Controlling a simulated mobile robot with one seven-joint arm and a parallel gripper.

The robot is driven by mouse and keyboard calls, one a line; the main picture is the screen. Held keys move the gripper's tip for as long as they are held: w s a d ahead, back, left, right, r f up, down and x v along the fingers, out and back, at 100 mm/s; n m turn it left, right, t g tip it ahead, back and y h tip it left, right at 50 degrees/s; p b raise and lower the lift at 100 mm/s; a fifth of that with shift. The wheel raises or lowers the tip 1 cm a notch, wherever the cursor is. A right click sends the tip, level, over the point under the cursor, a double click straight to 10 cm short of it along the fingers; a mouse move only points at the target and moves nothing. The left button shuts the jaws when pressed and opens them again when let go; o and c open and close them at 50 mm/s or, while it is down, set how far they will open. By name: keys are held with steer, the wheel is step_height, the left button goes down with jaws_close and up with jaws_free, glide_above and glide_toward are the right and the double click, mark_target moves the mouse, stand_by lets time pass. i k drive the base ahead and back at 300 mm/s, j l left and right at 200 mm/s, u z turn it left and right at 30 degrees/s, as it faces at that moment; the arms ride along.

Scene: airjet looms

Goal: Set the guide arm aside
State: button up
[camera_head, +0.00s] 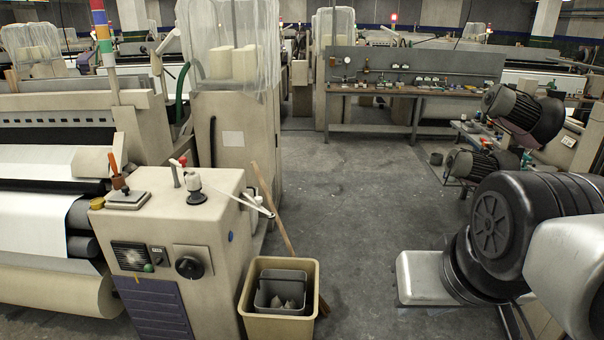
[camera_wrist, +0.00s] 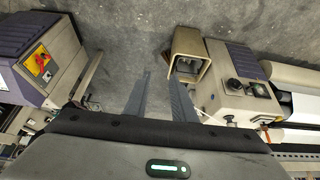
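A thin, pale arm (camera_head: 235,197), which looks like the guide arm, runs over the top of the beige control cabinet (camera_head: 215,230). It slants from a short grey post at the back down past the cabinet's right edge. The fingers are outside the head view; the guide arm is hard to make out in the wrist view.
A beige bin (camera_head: 280,300) with a grey bucket stands against the cabinet; a wooden handle leans behind it. An orange-handled tool (camera_head: 117,170) sits on the cabinet. The loom (camera_head: 45,200) is at left, a workbench (camera_head: 415,85) at the back. The central floor is clear.

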mark_target(258, 200)
steer(key=i+l+u, duration=0.2)
steer(key=i, duration=0.3)
steer(key=i+u, duration=0.25)
steer(key=i, duration=0.25)
steer(key=i+l+u, duration=0.2)
steer(key=i, duration=0.25)
steer(key=l, duration=0.1)
